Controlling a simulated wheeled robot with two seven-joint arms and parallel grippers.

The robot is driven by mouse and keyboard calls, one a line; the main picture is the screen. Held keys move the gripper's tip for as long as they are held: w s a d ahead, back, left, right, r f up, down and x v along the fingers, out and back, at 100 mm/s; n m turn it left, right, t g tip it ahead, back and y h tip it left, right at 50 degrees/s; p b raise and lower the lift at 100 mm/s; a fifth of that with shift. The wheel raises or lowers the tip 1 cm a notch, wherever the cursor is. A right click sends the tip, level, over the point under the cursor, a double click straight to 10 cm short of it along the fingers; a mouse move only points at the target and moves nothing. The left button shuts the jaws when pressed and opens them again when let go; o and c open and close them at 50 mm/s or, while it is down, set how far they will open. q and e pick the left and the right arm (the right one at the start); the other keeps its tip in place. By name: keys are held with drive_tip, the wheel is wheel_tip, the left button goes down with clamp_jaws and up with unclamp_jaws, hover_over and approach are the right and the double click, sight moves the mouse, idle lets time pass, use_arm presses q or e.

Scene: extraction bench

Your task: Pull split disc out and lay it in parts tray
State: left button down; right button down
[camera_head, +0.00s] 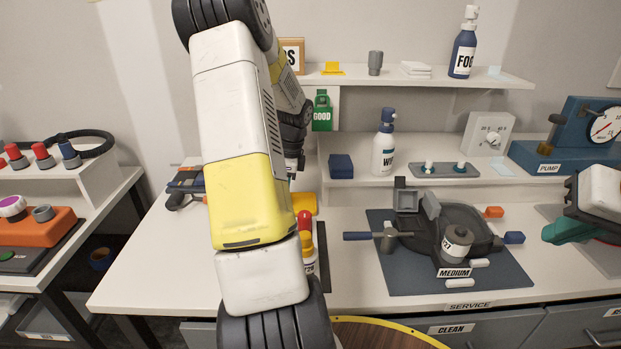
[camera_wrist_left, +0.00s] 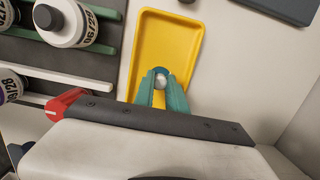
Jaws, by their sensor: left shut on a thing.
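The yellow parts tray (camera_wrist_left: 222,32) lies on the white bench in the left wrist view; a yellow corner of it (camera_head: 306,201) shows behind my left arm in the head view. My left gripper (camera_wrist_left: 161,78) is over the tray, its teal fingers shut on a small pale round thing (camera_wrist_left: 160,82). I take this as the split disc; most of it is hidden by the fingers and no split shows. Whether it touches the tray, I cannot tell. In the head view the left fingers are hidden behind the arm. My right gripper (camera_head: 563,231) is at the right edge, its opening unclear.
A black device (camera_head: 450,222) with a grey can stands on a dark mat (camera_head: 405,277) marked MEDIUM. Labelled bottles (camera_wrist_left: 63,24) lie in a rack beside the tray. A white bottle (camera_head: 384,155) and blue box (camera_head: 341,166) stand on the low shelf behind. Bare bench lies at front left.

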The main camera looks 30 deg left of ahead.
use_arm(q)
drive_tip(key=shift+f, duration=0.45)
idle(0.4)
drive_tip(key=c, duration=1.3)
unclamp_jaws()
drive_tip(key=shift+r, duration=0.1)
drive_tip(key=r, duration=0.5)
drive_tip(key=d+r, duration=0.1)
drive_tip(key=r, duration=0.1)
drive_tip(key=shift+w+r, duration=0.15)
drive_tip(key=shift+w, duration=0.2)
drive_tip(key=shift+r, duration=0.1)
